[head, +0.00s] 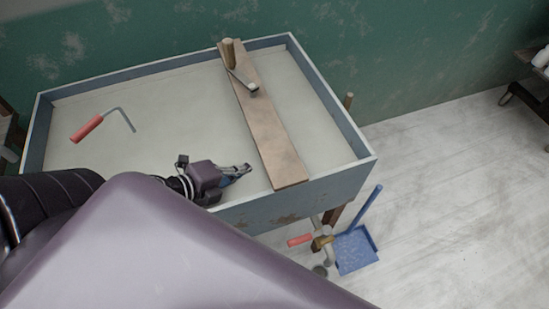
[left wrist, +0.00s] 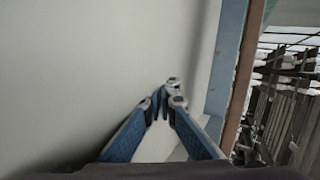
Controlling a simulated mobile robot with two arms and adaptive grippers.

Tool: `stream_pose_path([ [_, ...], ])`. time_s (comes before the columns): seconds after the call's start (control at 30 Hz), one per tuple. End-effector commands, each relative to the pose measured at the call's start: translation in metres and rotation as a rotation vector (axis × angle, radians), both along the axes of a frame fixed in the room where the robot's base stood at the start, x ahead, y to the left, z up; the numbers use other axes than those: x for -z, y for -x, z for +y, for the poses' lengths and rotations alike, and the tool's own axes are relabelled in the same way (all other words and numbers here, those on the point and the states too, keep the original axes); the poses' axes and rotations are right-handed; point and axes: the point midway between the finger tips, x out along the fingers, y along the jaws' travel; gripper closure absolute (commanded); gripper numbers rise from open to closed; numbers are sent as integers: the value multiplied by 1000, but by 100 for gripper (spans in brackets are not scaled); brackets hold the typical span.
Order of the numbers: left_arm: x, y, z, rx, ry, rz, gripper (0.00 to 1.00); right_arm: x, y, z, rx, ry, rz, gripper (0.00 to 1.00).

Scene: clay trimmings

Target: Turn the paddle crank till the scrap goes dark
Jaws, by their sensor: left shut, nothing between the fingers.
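The paddle crank (head: 240,75) sits on a wooden plank (head: 270,135) laid across a wide blue-grey trough (head: 335,110). It has an upright wooden knob at its far end and a short metal arm down to a pale hub. Inside the trough is an even pale grey surface (head: 180,100); I cannot make out separate scrap or a paddle. My left gripper (head: 249,169) is shut and empty over the near part of the trough, left of the plank and well short of the crank. Its closed fingers (left wrist: 168,98) show in the left wrist view. My right gripper is not in view.
A red-handled bent rod (head: 88,128) lies at the trough's left. Below the near right corner are a red-handled valve (head: 300,240) and a blue dustpan (head: 356,250). A green wall (head: 420,50) stands behind. The pale floor (head: 460,180) at right is clear.

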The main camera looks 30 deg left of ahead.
Motion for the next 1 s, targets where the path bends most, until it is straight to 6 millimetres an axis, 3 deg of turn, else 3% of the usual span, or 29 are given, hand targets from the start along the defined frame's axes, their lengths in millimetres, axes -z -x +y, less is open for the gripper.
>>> stream_pose_path([
  [1.0, 42, -70, -26, -1, 0, -1, 100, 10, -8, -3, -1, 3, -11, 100],
])
